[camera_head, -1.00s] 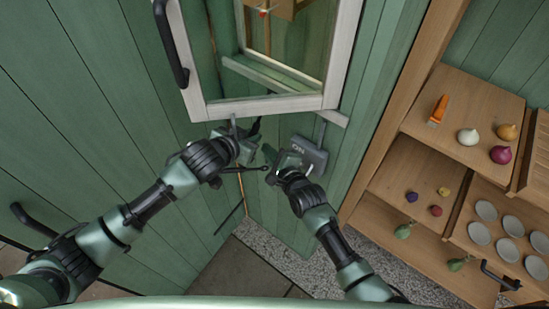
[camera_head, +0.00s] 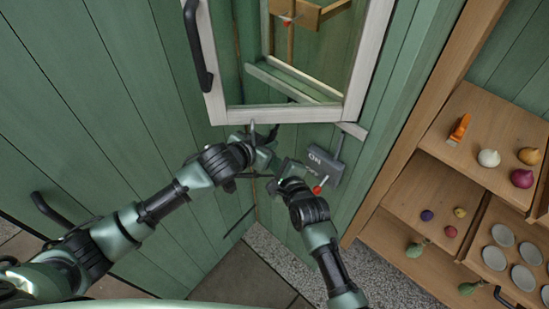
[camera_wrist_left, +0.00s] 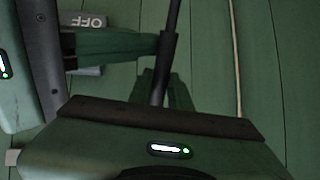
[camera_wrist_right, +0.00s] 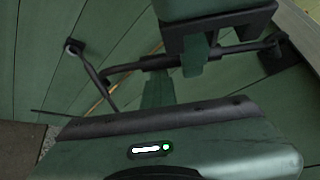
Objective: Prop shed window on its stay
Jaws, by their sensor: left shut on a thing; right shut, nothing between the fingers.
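The shed window (camera_head: 300,114) has a white wooden frame and stands swung out from the green plank wall at the top of the head view. My left gripper (camera_head: 262,146) is just below its lower rail. In the left wrist view it is shut on a dark thin rod, which looks like the stay (camera_wrist_left: 172,45). My right gripper (camera_head: 273,170) is shut and empty, low and to the right of the left one. In the right wrist view the dark stay bar (camera_wrist_right: 125,67) runs close by its fingers; whether they touch cannot be told. The stay's end is partly hidden.
Wooden shelves (camera_head: 470,150) with bulbs and saucers stand at the right. A dark handle (camera_head: 198,50) is on the window's left side.

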